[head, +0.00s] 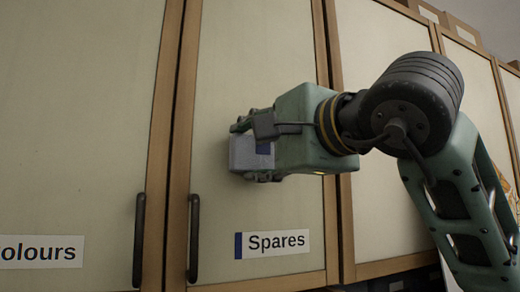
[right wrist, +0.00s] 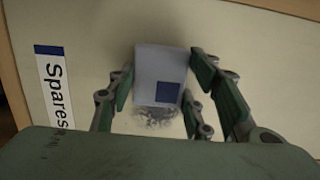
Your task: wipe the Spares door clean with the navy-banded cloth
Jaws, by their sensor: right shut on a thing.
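The Spares door (head: 225,60) is a pale cream panel in a wooden frame, with a white Spares label (head: 273,243) low on it. My right gripper (head: 247,150) is shut on the navy-banded cloth (head: 243,157), a folded pale grey pad with a navy patch, in front of the middle of the door. In the right wrist view the cloth (right wrist: 158,62) sits between the fingers, at or very close to the door; I cannot tell if it touches. A dark speckled smudge (right wrist: 153,118) shows on the door beside the cloth. It is hidden in the head view. My left gripper is not in view.
A dark door handle (head: 193,238) stands at the left edge of the Spares door. Left of it is the Colours door (head: 85,110) with its own handle (head: 139,240). More cabinet doors (head: 385,50) run to the right, partly behind my right arm.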

